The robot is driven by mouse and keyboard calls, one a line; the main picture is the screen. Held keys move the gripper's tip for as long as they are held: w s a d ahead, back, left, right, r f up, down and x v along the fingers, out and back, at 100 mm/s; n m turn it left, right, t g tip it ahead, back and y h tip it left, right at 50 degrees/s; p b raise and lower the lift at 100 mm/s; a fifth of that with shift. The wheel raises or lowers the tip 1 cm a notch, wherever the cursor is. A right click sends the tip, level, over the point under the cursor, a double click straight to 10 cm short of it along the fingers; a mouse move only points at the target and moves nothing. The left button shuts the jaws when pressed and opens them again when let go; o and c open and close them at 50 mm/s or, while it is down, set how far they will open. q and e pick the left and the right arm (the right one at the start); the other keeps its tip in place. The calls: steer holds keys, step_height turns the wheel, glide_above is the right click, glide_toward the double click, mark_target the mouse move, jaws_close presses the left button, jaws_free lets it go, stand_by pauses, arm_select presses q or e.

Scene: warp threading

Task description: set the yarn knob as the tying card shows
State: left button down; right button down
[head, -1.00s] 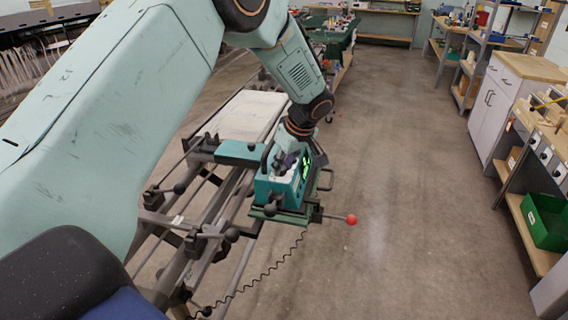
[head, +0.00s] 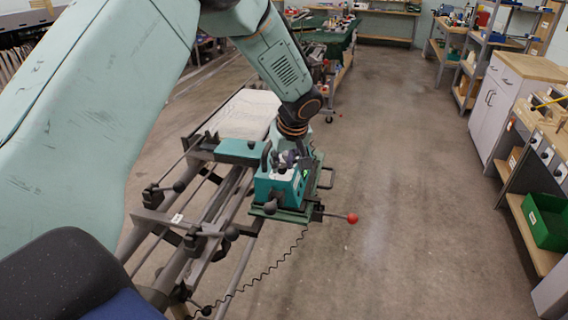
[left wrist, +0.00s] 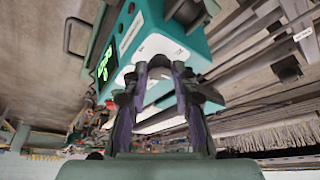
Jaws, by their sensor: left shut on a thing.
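The teal tying machine (head: 276,187) sits on its green carriage on the long metal frame. My left gripper (head: 290,158) is over its pale top face, pointing down. In the left wrist view, the two fingers (left wrist: 160,74) reach the teal box (left wrist: 150,25) and are shut on the yarn knob, which is mostly hidden between the fingertips. A dark display with green figures (left wrist: 107,62) is on the box's side; I cannot read the figures. I cannot make out the tying card. My right gripper is not in view.
A red-ended lever (head: 351,218) sticks out to the right of the machine, and a coiled cable (head: 262,275) hangs below it. The floor to the right is clear. A green bin (head: 548,222) stands on a shelf at the right edge.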

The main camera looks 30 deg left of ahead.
arm_select(q)
steer(key=shift+s+a+m+t+h, duration=0.1)
steer(key=shift+m+t+h, duration=0.25)
steer(key=shift+m, duration=0.85)
steer(key=shift+m+h, duration=0.35)
steer(key=shift+m, duration=0.65)
steer(key=shift+t, duration=0.25)
steer(key=c, duration=1.1)
jaws_free()
steer(key=shift+o, duration=0.2)
